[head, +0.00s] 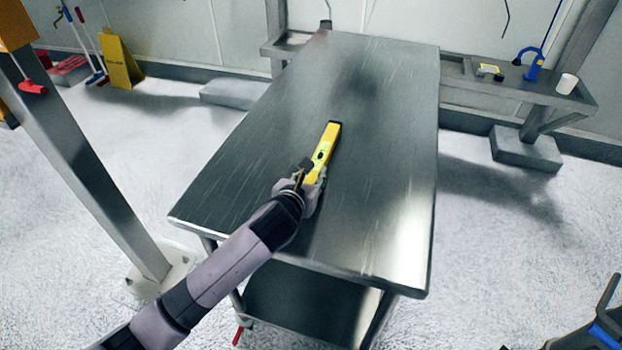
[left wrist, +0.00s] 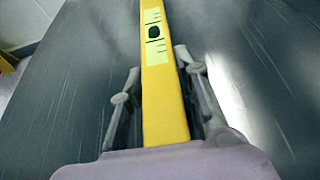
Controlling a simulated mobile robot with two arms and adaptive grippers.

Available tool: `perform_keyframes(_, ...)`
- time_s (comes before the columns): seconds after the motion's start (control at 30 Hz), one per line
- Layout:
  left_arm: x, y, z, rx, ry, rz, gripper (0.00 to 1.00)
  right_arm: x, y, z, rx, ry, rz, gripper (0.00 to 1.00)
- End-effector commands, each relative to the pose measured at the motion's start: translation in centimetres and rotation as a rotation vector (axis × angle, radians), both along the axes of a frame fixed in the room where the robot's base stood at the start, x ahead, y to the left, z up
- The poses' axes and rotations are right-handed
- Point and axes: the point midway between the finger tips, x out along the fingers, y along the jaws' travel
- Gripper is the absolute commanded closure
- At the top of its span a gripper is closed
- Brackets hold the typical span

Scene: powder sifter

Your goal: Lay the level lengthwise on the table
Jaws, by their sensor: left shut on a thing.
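The yellow level (head: 323,150) is over the middle of the steel table (head: 385,200), its far end pointing away and slightly right, roughly along the table's length. My left gripper (head: 308,183) is shut on the level's near part. In the left wrist view the level (left wrist: 163,95) runs between the two fingers of my left gripper (left wrist: 158,95), with its vial window beyond them. Whether the level touches the tabletop or is just above it, I cannot tell.
The tabletop around the level is bare. A side bench (head: 540,92) at the back right holds a blue tool (head: 534,68) and a white cup (head: 567,83). A steel post (head: 90,170) stands left of the table. A yellow floor sign (head: 119,62) is at the back left.

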Motion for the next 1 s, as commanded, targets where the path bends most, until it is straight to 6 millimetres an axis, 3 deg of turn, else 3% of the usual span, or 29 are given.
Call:
perform_keyframes(0.43,0.04,0.00,-0.87,-0.001,-0.004,-0.001,1.00,-0.05,0.39,-0.04,0.004,0.001,-0.002,0.60)
perform_keyframes(0.47,0.02,0.01,-0.98,0.000,-0.002,0.000,0.69,-0.05,0.37,-0.04,0.004,0.001,-0.002,0.60)
perform_keyframes(0.73,0.02,0.02,-0.94,-0.001,-0.002,0.000,0.51,-0.09,-0.08,-0.05,-0.001,0.002,0.000,0.60)
perform_keyframes(1.0,0.01,0.01,-0.91,-0.001,-0.002,0.000,0.50,-0.11,-0.26,-0.05,-0.004,0.002,0.001,0.60)
